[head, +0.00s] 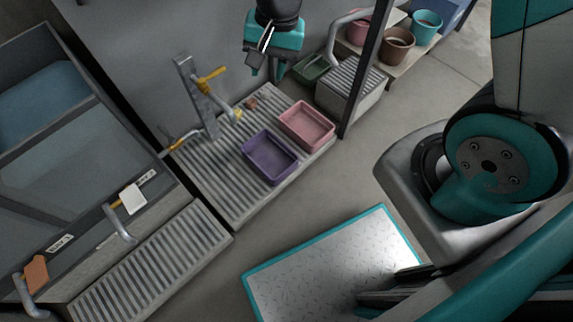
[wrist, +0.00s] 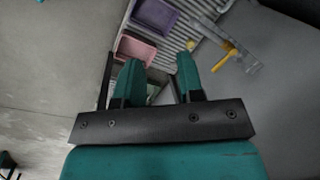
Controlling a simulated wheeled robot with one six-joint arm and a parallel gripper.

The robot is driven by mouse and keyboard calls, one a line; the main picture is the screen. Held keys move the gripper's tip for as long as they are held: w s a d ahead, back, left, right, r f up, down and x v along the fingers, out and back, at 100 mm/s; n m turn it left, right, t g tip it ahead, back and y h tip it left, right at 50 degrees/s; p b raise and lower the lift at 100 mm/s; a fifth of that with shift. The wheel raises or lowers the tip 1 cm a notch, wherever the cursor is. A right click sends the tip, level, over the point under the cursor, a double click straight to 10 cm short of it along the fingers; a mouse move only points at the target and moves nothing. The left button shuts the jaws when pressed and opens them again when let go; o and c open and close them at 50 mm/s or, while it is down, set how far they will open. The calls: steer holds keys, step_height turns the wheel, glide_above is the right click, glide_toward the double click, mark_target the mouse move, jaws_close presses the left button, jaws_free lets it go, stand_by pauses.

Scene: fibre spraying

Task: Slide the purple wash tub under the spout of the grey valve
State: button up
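The purple wash tub (head: 269,158) sits empty and upright on a slatted grey rack, just left of a pink tub (head: 306,126). In the wrist view the purple tub (wrist: 155,19) is at the top, beyond the fingertips. A grey upright post (head: 195,95) with yellow handles stands at the rack's back left. Grey bent spouts (head: 122,228) jut from the tank front. Which fitting is the grey valve I cannot tell. My gripper (head: 264,62) is above the rack's back end, apart from both tubs. In the wrist view my gripper (wrist: 160,72) has its fingers apart with nothing held.
The slatted rack (head: 215,178) has bare room left of the purple tub. A dark upright post (head: 362,70) stands right of the pink tub. A grey box with a curved pipe (head: 350,88) and several pots are beyond. A teal-edged plate (head: 335,265) lies on the floor in front.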

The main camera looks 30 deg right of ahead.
step_height(320, 180, down, 24)
steer(key=w+d+m+h+b, duration=0.1)
steer(key=w+d+m+b, duration=0.3)
steer(key=b, duration=0.6)
steer(key=m+h+b, duration=0.1)
steer(key=m+b, duration=0.3)
steer(key=b, duration=0.3)
glide_above(287, 169)
step_height(287, 169, down, 16)
steer(key=shift+r, duration=0.15)
step_height(287, 169, down, 17)
steer(key=b, duration=0.9)
steer(key=shift+f+b, duration=0.2)
steer(key=shift+b, duration=0.1)
jaws_close()
